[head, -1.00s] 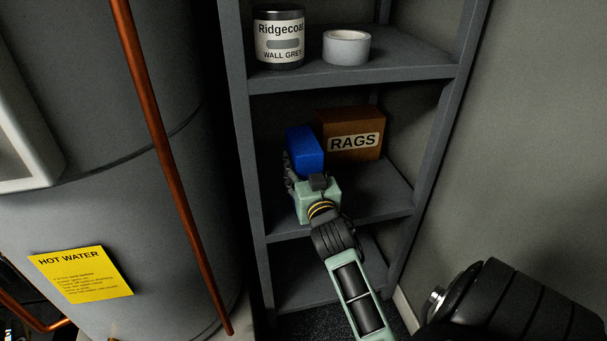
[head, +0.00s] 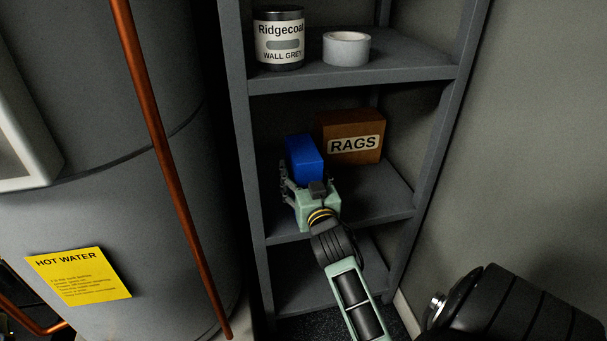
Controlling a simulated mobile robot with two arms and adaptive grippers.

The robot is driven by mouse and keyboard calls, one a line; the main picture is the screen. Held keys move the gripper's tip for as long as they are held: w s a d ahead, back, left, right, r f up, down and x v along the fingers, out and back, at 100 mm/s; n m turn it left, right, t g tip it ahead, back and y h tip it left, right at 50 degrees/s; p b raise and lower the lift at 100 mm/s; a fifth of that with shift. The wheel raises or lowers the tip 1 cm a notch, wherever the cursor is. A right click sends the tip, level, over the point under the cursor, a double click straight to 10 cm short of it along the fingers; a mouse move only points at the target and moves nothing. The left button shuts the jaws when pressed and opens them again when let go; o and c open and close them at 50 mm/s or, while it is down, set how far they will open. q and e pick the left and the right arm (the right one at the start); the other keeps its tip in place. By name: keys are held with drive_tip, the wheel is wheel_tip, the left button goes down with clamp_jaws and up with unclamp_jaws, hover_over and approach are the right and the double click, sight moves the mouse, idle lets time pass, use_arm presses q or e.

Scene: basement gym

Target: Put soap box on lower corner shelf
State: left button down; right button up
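The blue soap box (head: 304,158) stands upright on the lower corner shelf (head: 385,201), towards its left side; its base is hidden behind my gripper. My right gripper (head: 303,182) reaches in from below, in front of the box. Its left finger is spread outward, apart from the box's left side, so it looks open; the other finger is mostly hidden. My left gripper is not in view.
A brown RAGS box (head: 350,124) stands close behind and right of the soap box. The shelf above holds a paint can (head: 279,38) and a tape roll (head: 346,48). A copper pipe (head: 165,170) and grey tank (head: 75,215) stand left. The shelf's right front is clear.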

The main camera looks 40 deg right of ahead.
sight(303, 179)
drive_tip(key=shift+r, duration=0.15)
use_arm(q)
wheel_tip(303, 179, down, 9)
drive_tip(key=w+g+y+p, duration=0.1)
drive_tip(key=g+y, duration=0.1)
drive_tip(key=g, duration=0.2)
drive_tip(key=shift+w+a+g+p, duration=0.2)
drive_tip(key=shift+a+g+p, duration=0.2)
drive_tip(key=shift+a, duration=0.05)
use_arm(e)
drive_tip(key=v, duration=0.7)
drive_tip(key=shift+s, duration=0.25)
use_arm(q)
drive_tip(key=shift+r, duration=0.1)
use_arm(e)
drive_tip(key=shift+a, duration=0.1)
